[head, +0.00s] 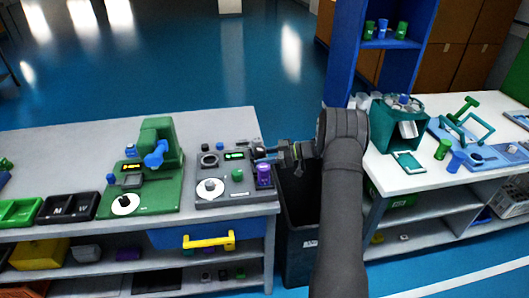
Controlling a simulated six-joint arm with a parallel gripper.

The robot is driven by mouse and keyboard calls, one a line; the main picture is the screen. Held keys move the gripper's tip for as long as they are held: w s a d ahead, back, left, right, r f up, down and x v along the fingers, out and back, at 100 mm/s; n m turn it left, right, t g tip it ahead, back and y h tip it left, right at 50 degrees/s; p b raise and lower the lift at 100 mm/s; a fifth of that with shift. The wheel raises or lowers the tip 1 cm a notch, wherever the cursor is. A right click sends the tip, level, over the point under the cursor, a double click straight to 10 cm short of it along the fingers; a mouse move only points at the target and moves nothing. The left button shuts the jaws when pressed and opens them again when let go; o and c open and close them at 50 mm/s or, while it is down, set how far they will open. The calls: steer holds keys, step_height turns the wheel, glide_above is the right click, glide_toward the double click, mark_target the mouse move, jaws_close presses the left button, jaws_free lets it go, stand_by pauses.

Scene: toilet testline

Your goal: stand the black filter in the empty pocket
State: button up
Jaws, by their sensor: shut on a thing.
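My gripper (272,153) reaches left from the dark arm to the right end of the grey machine (242,196). It is shut on a small dark thing at its tips, just above and behind a purple cylinder (264,176) standing on that machine. The held thing is too small here to tell its shape or whether it is the black filter. A black tray with compartments (68,207) lies left on the grey bench. I cannot tell which pocket is empty.
A green machine (160,180) with a blue part stands left of the grey machine. A dark bin (300,212) stands between the grey bench (90,147) and the white table (398,192). The table holds a teal container (384,118) and other items. A blue shelf (350,60) rises behind.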

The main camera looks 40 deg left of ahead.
steer(key=shift+f, duration=0.35)
steer(key=shift+f, duration=0.2)
stand_by(0.4)
steer(key=o, duration=1.2)
steer(key=shift+c, duration=0.2)
steer(key=v, duration=1.7)
steer(key=shift+d, duration=0.2)
steer(key=shift+w, duration=0.1)
steer(key=x, duration=1.7)
steer(key=shift+a, duration=0.2)
steer(key=shift+d, duration=0.1)
